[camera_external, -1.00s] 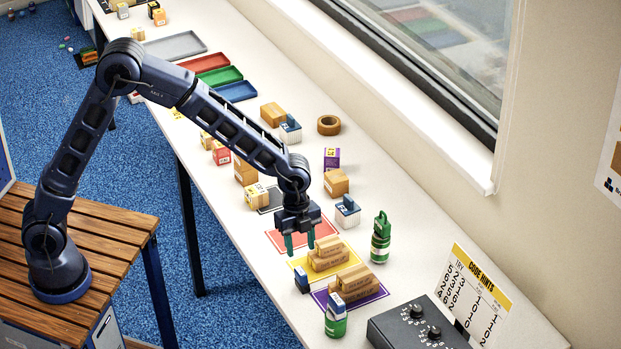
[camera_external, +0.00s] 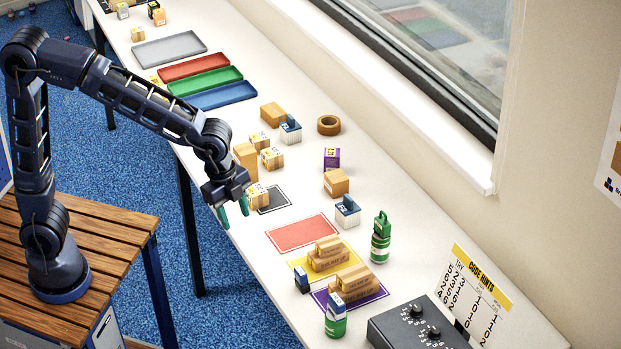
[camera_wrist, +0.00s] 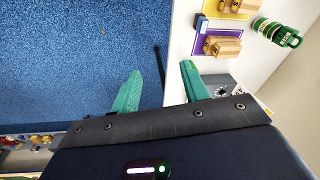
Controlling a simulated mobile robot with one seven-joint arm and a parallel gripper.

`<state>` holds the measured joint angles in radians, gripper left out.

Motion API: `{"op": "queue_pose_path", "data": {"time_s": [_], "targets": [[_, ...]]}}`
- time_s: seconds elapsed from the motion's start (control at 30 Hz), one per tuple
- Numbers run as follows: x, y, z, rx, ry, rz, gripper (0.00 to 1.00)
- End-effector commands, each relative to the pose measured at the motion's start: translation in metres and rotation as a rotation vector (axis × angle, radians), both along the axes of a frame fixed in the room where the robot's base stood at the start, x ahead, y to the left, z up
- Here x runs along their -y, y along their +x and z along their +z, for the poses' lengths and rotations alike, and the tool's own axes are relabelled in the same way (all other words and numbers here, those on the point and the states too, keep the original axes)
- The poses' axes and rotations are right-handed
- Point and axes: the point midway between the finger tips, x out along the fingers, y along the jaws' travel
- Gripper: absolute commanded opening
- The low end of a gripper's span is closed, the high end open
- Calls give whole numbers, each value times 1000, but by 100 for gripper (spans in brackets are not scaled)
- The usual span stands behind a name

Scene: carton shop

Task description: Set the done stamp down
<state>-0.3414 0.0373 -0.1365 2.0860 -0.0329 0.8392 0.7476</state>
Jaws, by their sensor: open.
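My gripper (camera_external: 233,212) is open and empty, over the table's front edge left of the red mat (camera_external: 302,233). In the wrist view its green fingertips (camera_wrist: 160,78) are apart with only blue floor and the table edge beyond them. A green stamp-like piece (camera_external: 381,240) stands right of the yellow mat, and another (camera_external: 335,322) stands by the purple mat. Blue-and-white pieces stand at the back (camera_external: 347,212) and farther left (camera_external: 290,130). A small blue one (camera_external: 301,280) is at the front. I cannot read which is the done stamp.
The red mat is bare. A dark dial box (camera_external: 420,325) stands at the right. Several cartons (camera_external: 336,182) and coloured trays (camera_external: 222,95) lie to the left. A tape roll (camera_external: 328,125) is near the window.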

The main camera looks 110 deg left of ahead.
Motion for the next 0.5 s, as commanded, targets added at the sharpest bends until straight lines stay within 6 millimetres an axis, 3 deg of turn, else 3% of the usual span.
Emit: {"op": "queue_pose_path", "data": {"time_s": [0.2,0.5], "targets": [[35,-58,37,44,4,96,45],[70,-142,67,107,-21,235,45]]}}
